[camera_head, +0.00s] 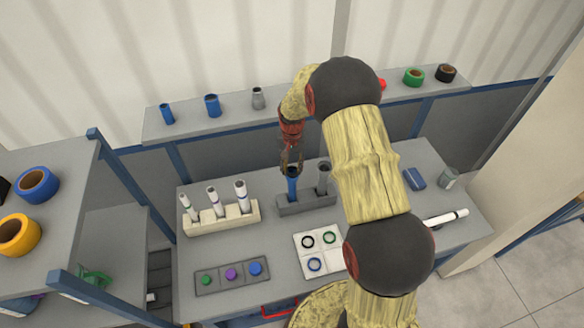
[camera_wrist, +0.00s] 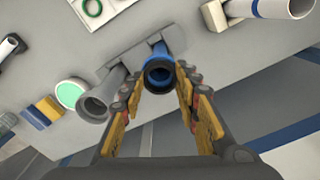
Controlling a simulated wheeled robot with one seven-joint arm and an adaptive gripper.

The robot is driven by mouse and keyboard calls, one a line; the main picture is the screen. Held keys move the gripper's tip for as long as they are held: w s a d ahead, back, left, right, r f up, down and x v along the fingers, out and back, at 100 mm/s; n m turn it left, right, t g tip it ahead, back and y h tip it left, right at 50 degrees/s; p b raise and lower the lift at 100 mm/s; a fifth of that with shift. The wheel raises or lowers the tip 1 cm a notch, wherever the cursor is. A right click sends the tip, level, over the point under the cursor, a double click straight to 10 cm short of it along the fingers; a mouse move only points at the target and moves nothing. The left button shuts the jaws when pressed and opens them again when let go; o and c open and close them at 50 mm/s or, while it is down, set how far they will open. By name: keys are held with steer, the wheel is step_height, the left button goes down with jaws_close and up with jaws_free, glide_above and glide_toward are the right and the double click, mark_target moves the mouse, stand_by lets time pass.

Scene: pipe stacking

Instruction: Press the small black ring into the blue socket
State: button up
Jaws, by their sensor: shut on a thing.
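The blue socket (camera_head: 292,186) stands upright in the left hole of a grey two-hole block (camera_head: 306,204). In the wrist view the mouth of the blue socket (camera_wrist: 158,73) lies between my fingertips. My gripper (camera_head: 291,165) points down at the top of the blue socket, with its fingers on either side. A small black ring (camera_wrist: 159,77) seems to sit at the mouth, but it is hard to tell from the dark inside. A black ring (camera_head: 308,241) lies in the white tray (camera_head: 302,270).
A grey tube (camera_head: 323,178) stands close beside the blue socket in the same block. A rack (camera_head: 224,220) with white tubes is to the left. The tray also holds a green ring (camera_head: 329,237) and a blue ring (camera_head: 314,265). A shelf (camera_head: 230,121) runs behind.

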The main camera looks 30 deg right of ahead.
steer(key=o, duration=0.9)
steer(key=shift+o, duration=0.8)
steer(key=shift+o, duration=1.1)
steer(key=shift+r, duration=0.1)
step_height(320, 180, up, 7)
steer(key=p, duration=0.3)
steer(key=shift+c, duration=0.2)
